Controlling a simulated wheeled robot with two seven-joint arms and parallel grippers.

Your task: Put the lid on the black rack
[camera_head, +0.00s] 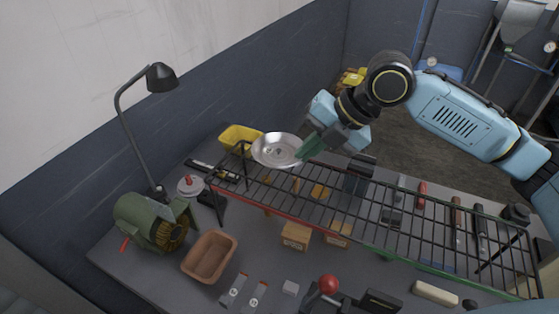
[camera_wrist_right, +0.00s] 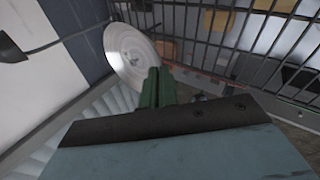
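A shiny silver round lid (camera_head: 270,150), shallow and dish-like, is at the left end of the black rack (camera_head: 400,222) in the head view. My right gripper (camera_head: 308,148) has green fingers that meet the lid's right edge and look closed on it. In the right wrist view the lid (camera_wrist_right: 128,50) shows as a pale disc at the tips of the fingers (camera_wrist_right: 156,85), beside the bars of the rack (camera_wrist_right: 230,28). I cannot tell whether the lid touches the bars. My left gripper is not in view.
The rack stands over a grey table with small boxes (camera_head: 296,235) and tools beneath. A yellow bin (camera_head: 238,138), a round piece with a red knob (camera_head: 189,185), a green motor (camera_head: 150,222), a lamp (camera_head: 160,78) and a brown tray (camera_head: 209,257) are on the left.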

